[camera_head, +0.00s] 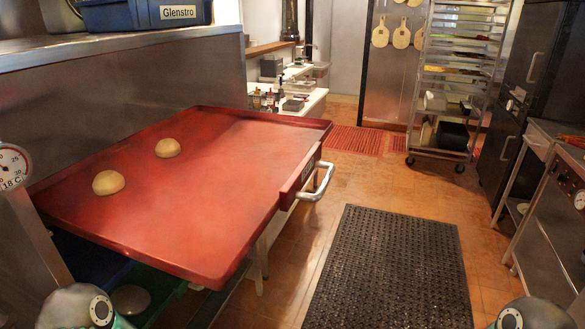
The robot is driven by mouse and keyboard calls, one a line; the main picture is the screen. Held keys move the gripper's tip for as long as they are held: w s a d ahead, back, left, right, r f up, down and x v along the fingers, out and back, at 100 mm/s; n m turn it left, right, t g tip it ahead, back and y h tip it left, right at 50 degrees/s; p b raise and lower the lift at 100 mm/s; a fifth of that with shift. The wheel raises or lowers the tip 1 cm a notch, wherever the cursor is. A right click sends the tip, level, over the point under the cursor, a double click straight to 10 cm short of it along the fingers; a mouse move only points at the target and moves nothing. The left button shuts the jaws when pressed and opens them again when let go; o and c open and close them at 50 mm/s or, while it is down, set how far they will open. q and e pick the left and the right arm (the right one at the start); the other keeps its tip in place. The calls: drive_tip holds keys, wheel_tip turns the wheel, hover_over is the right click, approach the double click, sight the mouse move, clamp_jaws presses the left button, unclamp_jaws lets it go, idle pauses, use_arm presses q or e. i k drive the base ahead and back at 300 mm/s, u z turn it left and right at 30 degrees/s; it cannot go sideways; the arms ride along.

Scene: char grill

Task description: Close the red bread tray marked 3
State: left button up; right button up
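A large red tray (225,185) extends out from the steel counter on the left, into the walkway. Two round bread buns lie on it: one nearer me (108,183) and one farther back (168,148). Its front face is on the right side, with a silver handle (322,182) and a dark label too small and oblique to read. Rounded parts of my arms show at the bottom left and bottom right corners. Neither gripper is visible, and nothing of mine touches the tray or handle in view.
Blue and green trays (155,285) show beneath the red tray. A black rubber mat (390,270) lies on the tiled floor to its right. A wheeled rack (455,80) stands at the back. Dark ovens and a steel counter (550,220) line the right.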

sight(195, 214)
drive_tip(key=z, duration=0.15)
drive_tip(key=k, duration=0.5)
drive_tip(key=z, duration=0.95)
drive_tip(key=i, duration=0.2)
drive_tip(key=u, duration=3.25)
drive_tip(key=k, duration=1.05)
drive_tip(key=z, duration=0.95)
drive_tip(key=i, duration=1.25)
drive_tip(key=z, duration=0.15)
